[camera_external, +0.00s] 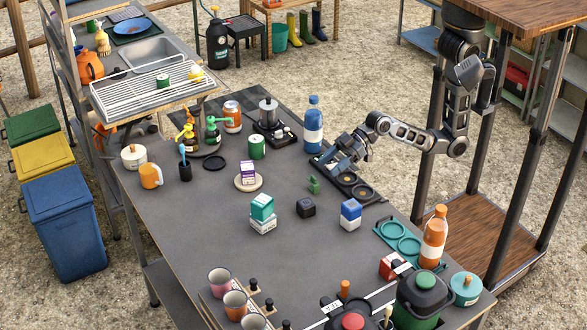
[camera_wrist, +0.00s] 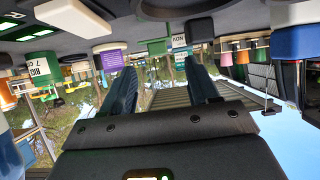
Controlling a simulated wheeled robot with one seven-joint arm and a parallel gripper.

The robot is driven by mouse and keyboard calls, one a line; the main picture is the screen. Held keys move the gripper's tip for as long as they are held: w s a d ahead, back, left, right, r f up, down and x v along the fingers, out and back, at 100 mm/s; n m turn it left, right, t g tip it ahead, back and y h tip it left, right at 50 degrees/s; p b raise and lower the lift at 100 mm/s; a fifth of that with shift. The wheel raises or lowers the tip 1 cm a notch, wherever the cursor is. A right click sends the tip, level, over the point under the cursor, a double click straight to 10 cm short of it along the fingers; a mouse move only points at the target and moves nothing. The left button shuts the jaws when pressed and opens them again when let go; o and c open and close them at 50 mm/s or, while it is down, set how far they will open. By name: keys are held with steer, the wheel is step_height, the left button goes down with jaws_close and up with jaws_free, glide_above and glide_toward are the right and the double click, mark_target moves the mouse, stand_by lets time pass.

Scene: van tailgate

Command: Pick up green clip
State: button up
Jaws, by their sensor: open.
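The small green clip (camera_external: 314,185) stands on the dark grey table, near its right side, beside a black tray with two round yellowish discs. My gripper (camera_external: 328,166) is just behind and to the right of the clip, low over the table, apart from it. In the wrist view, which is upside down, the two dark fingers of my gripper (camera_wrist: 159,65) are spread with nothing between them. A green shape that looks like the clip (camera_wrist: 157,46) shows just beyond the fingertips, roughly centred.
The black tray (camera_external: 356,187) lies under my gripper. A blue-and-white bottle (camera_external: 313,125) stands close behind it. A black cube (camera_external: 306,207), a blue-and-white box (camera_external: 350,214) and a teal-and-white stack (camera_external: 262,213) stand in front. A purple box (camera_external: 248,171) is to the left.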

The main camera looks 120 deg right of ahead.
mark_target(313, 177)
steer(key=x, duration=0.5)
steer(key=shift+d+r, duration=0.1)
steer(key=shift+d, duration=0.05)
jaws_close()
stand_by(0.4)
steer(key=shift+r, duration=0.15)
